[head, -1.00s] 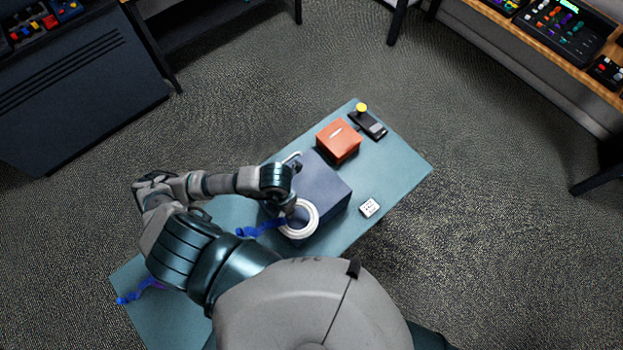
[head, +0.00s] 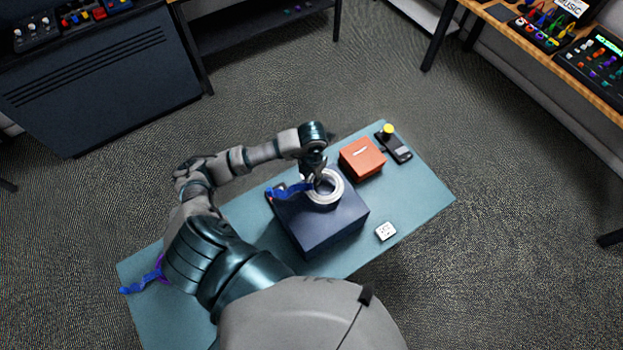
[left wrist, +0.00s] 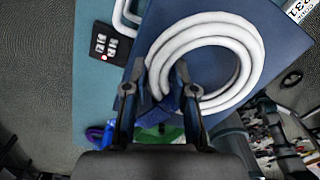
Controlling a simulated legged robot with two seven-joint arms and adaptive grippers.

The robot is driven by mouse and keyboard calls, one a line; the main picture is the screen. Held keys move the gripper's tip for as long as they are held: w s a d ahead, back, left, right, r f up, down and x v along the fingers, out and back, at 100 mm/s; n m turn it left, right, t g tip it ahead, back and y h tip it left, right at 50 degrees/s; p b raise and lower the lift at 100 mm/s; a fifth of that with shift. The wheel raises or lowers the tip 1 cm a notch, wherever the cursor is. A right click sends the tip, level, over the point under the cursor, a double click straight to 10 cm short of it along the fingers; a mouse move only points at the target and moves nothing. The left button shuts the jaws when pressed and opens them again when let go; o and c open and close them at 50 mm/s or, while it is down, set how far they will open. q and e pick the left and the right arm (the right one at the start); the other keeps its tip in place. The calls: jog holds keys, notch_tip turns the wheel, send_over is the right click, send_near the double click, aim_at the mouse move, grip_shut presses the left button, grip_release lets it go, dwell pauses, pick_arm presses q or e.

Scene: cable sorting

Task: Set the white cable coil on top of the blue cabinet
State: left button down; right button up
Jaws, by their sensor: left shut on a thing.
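The white cable coil (head: 338,195) is a thick ring over the far part of the dark blue cabinet's top (head: 307,227). My left gripper (head: 319,180) is shut on the coil's rim. In the left wrist view, the coil (left wrist: 240,62) has its left side between the two fingers of my left gripper (left wrist: 158,72), with the blue cabinet top (left wrist: 262,16) behind it. I cannot tell whether the coil touches the cabinet top. My right gripper is not in view.
A blue cable (head: 281,191) shows left of the coil, and another (head: 138,287) lies at the table's left end. An orange box (head: 362,158), a black device with a yellow knob (head: 396,148) and a small white block (head: 385,231) stand on the teal table (head: 425,195).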

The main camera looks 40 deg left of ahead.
pick_arm(q)
jog(key=f, duration=0.2)
jog(key=shift+s+d+f, duration=0.1)
jog(key=shift+d+f, duration=0.1)
jog(key=shift+f, duration=0.15)
jog(key=shift+a, duration=0.15)
jog(key=c, duration=0.9)
grip_release()
jog(key=shift+a+f, duration=0.15)
jog(key=shift+a, duration=0.15)
jog(key=shift+c, duration=0.2)
jog(key=shift+d, duration=0.1)
jog(key=shift+d+r, duration=0.1)
jog(key=shift+r, duration=0.1)
notch_tip(320, 180, up, 11)
jog(key=shift+r, duration=0.4)
